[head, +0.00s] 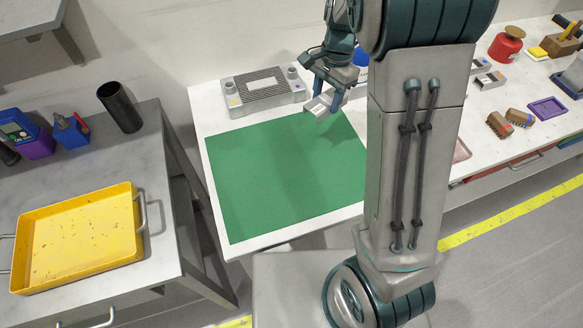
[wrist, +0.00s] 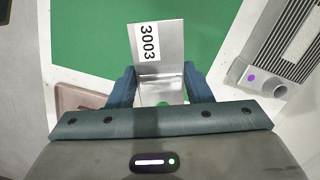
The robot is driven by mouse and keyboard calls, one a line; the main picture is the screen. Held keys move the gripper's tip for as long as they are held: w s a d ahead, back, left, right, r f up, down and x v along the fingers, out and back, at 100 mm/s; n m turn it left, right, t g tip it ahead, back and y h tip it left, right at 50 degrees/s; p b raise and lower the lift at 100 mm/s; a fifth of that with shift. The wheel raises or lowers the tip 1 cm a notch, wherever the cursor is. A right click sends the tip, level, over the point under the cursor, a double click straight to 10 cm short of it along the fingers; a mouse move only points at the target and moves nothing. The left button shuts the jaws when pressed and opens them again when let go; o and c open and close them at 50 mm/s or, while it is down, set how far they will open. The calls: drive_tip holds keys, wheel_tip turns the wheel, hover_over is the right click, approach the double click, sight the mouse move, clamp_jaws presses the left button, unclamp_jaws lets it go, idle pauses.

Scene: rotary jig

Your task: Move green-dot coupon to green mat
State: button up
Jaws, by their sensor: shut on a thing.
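My gripper (head: 333,92) is shut on a flat grey metal coupon (head: 318,106). It is over the back right part of the green mat (head: 270,180). In the wrist view the coupon (wrist: 170,58) sits between the two blue fingers of my gripper (wrist: 161,88). It has a white label reading 3003 and a bit of green dot near its gripped end. The coupon appears to be above the mat; the exact gap cannot be told. The mat lies flat on a white table, with its right edge partly hidden behind my arm.
A grey ribbed device (head: 264,90) stands behind the mat. A pinkish tray (wrist: 88,106) lies beside it. A yellow tray (head: 75,235) and a black cylinder (head: 119,107) are on the left table. Other coupons (head: 490,80), brushes (head: 499,125) and a red weight (head: 507,43) are at right.

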drive_tip(key=s+a+f+p, duration=0.1)
drive_tip(key=s+a+f, duration=0.2)
drive_tip(key=s+a, duration=0.1)
drive_tip(key=s+a+f+p, duration=0.1)
drive_tip(key=s+a+f, duration=0.2)
drive_tip(key=a+f, duration=0.1)
drive_tip(key=shift+s+a+f, duration=0.15)
drive_tip(key=shift+s+a, duration=0.1)
drive_tip(key=shift+s, duration=0.15)
drive_tip(key=shift+f, duration=2.05)
drive_tip(key=shift+f, duration=0.2)
drive_tip(key=o, duration=1.1)
drive_tip(key=shift+r, duration=0.1)
